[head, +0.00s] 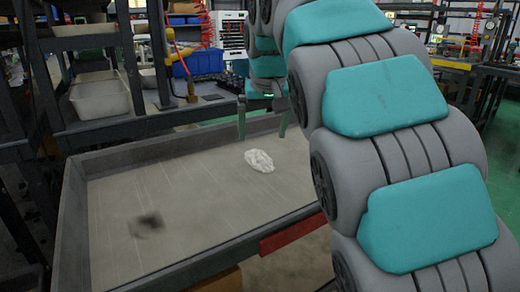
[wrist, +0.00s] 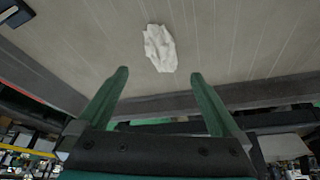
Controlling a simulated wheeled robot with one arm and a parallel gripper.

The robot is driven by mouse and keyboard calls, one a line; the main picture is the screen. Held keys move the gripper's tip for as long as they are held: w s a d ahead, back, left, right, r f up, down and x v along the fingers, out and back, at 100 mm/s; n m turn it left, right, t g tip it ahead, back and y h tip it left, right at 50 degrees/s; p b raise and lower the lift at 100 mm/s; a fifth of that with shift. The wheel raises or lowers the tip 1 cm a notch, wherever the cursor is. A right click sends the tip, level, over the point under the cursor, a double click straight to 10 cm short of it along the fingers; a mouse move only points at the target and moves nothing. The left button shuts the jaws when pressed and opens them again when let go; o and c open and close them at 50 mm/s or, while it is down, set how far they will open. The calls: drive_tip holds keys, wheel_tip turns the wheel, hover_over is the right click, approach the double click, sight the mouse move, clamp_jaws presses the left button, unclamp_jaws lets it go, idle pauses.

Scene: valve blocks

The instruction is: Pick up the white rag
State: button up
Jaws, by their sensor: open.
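The white rag (head: 259,161) lies crumpled on the flat surface of a grey-rimmed tray table (head: 190,270), right of its middle in the head view. It also shows in the wrist view (wrist: 160,48), at the top centre beyond the fingertips. My gripper (head: 262,130) is open and empty, with its two green fingers apart. In the head view it hangs above the far side of the table, behind the rag. In the wrist view my gripper (wrist: 158,76) has both fingertips clear of the rag, which lines up with the gap between them.
A small dark object (head: 147,225) lies on the table at the front left. The table has a raised rim all round. A shelf rack with a metal bin (head: 100,98) stands behind at the left, and a blue bin (head: 196,63) is farther back. Most of the tabletop is clear.

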sight(261, 153)
drive_tip(key=shift+s+x, duration=0.15)
drive_tip(key=shift+x, duration=1.75)
drive_tip(key=shift+s+x, duration=0.15)
drive_tip(key=shift+x, duration=1.7)
drive_tip(key=shift+f, duration=0.15)
drive_tip(key=c, duration=1.4)
drive_tip(key=shift+c, duration=0.9)
drive_tip(key=shift+r, duration=1.8)
clamp_jaws()
drive_tip(key=s+d, duration=0.2)
drive_tip(key=s, duration=0.2)
drive_tip(key=s+d+r, duration=0.1)
drive_tip(key=s+d, duration=0.2)
drive_tip(key=s, duration=0.2)
drive_tip(key=s+d+b, duration=0.1)
drive_tip(key=s+d, duration=0.1)
drive_tip(key=s, duration=0.3)
drive_tip(key=shift+d+r, duration=0.2)
drive_tip(key=shift+d, duration=0.2)
